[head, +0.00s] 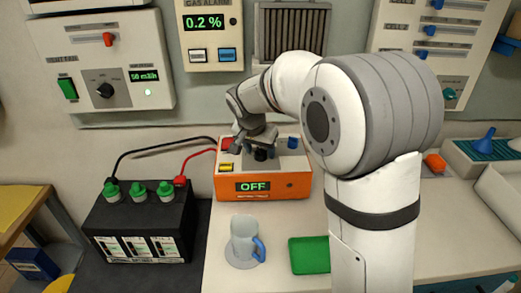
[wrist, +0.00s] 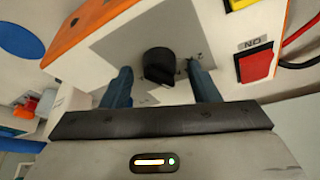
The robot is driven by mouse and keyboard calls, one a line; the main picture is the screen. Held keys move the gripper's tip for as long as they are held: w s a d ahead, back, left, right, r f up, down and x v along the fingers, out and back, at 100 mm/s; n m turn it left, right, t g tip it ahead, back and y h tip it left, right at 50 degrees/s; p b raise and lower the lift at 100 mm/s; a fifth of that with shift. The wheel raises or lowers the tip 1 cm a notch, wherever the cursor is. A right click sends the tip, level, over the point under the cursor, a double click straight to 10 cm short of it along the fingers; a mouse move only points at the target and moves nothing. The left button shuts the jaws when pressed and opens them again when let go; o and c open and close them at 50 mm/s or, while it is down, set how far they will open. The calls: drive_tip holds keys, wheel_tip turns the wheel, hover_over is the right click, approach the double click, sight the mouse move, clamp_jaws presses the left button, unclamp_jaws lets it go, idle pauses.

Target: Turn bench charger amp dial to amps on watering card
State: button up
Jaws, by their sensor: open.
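The bench charger (head: 290,190) is an orange box with a pale top, and its display (head: 252,186) reads OFF. Its black dial (wrist: 158,62) sits on a grey plate, and it also shows in the head view (head: 261,155). My gripper (wrist: 160,76) is open over the plate, one blue-grey finger on each side of the dial, with gaps between. In the head view my gripper (head: 257,140) is above the charger's top and hides part of it. I cannot make out a watering card.
A red switch (wrist: 256,65) marked NO or ON and a yellow button (wrist: 240,4) are beside the dial plate. A black battery (head: 140,225) with green caps stands left, wired to the charger. A mug (head: 243,236) and a green tray or cloth (head: 309,256) lie in front.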

drive_tip(key=v, duration=0.7)
drive_tip(key=shift+r, duration=0.1)
drive_tip(key=s+d+f+n, duration=0.1)
drive_tip(key=s+d, duration=0.3)
drive_tip(key=s, duration=0.5)
drive_tip(key=s+d+f+n+g+y, duration=0.1)
drive_tip(key=s+d+f+n, duration=0.1)
drive_tip(key=s+d, duration=0.3)
drive_tip(key=s+d+f+n, duration=0.2)
drive_tip(key=s+d+f, duration=0.1)
drive_tip(key=s, duration=1)
drive_tip(key=shift+d+y+p, duration=0.3)
drive_tip(key=shift+d+y, duration=0.1)
drive_tip(key=shift+d, duration=0.45)
drive_tip(key=shift+s, duration=0.1)
drive_tip(key=shift+c, duration=0.3)
